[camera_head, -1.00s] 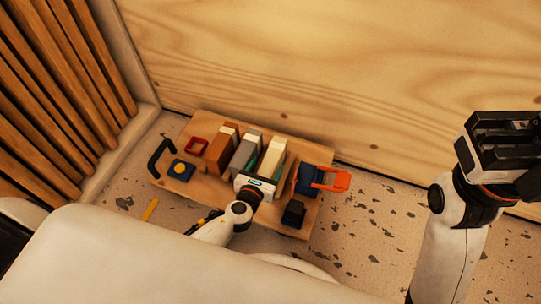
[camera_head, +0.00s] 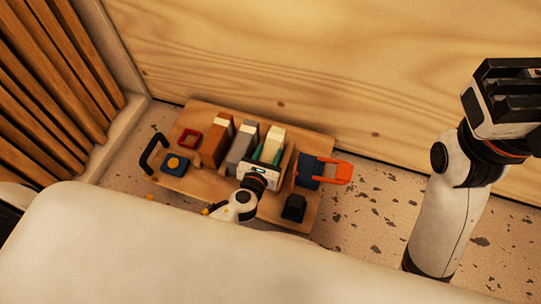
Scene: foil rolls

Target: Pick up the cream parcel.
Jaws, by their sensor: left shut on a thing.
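The cream parcel (camera_head: 275,138) stands upright in a row of parcels on a wooden board, at the right end of the row. My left gripper (camera_head: 267,156) comes at it from the near side, its teal fingers on either side of the parcel, shut on it. The gripper body hides the parcel's lower near part, so I cannot tell whether its base is clear of the board. My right gripper (camera_head: 510,88) is raised at the upper right, far from the parcels; its finger opening is unclear.
Grey (camera_head: 241,146) and brown (camera_head: 217,142) parcels stand left of the cream one. The wooden board (camera_head: 208,188) also holds a red square ring (camera_head: 190,139), a blue block with a yellow knob (camera_head: 174,164), a black handle (camera_head: 152,153), an orange-and-blue item (camera_head: 308,171) and a black block (camera_head: 294,207).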

